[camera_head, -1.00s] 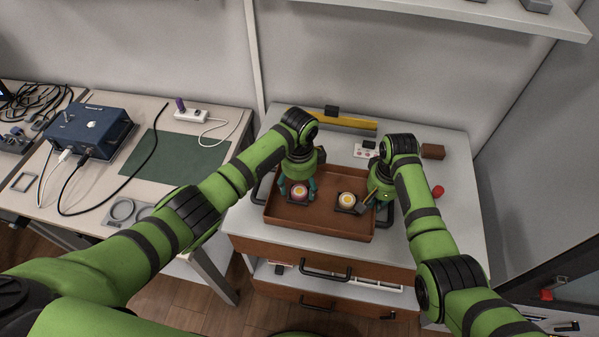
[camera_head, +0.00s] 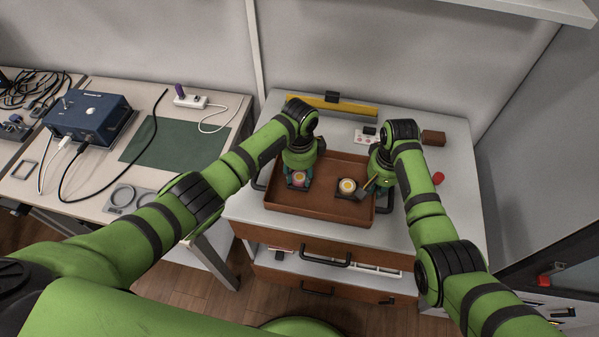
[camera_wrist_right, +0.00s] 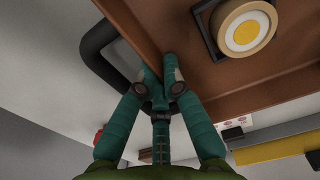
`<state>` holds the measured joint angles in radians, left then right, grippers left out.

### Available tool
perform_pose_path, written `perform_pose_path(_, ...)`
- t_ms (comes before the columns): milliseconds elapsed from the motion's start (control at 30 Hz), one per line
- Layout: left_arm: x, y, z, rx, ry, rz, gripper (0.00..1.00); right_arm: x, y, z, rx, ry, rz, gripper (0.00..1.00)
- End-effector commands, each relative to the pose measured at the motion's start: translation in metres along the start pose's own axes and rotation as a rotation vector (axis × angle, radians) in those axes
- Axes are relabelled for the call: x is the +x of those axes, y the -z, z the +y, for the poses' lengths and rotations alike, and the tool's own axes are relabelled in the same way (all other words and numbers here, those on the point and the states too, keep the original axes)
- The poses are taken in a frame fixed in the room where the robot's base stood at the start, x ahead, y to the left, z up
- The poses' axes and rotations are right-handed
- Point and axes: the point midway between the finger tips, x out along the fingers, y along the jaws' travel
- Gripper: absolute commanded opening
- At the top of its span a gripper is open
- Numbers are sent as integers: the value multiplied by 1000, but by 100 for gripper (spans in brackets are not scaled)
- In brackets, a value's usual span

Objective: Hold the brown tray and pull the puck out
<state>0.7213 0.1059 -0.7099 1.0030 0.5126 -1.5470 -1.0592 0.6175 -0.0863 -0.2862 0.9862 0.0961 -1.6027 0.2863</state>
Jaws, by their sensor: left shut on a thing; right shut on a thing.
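The brown tray (camera_head: 325,211) lies on the grey cabinet top. The left puck (camera_head: 298,178), pinkish with a yellow centre, sits in the tray; its holder is mostly hidden. My left gripper (camera_head: 298,181) points down with its fingers shut on this puck's sides. A second puck (camera_head: 347,186), white with a yellow centre, sits in a black square holder to the right; it also shows in the right wrist view (camera_wrist_right: 244,27). My right gripper (camera_head: 371,187) is shut on the tray's right wall, beside the dark handle, as the right wrist view (camera_wrist_right: 160,78) shows.
A table on the left holds a blue box (camera_head: 90,118) and a green mat (camera_head: 176,146).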

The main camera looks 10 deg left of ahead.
Motion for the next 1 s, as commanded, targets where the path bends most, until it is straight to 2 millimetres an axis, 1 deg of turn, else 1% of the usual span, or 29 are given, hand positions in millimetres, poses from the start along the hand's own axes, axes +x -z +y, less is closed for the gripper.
perform_pose_path(1000,-29,0,0,-1,0,0,2,-1,0,0,0,0,1,0)
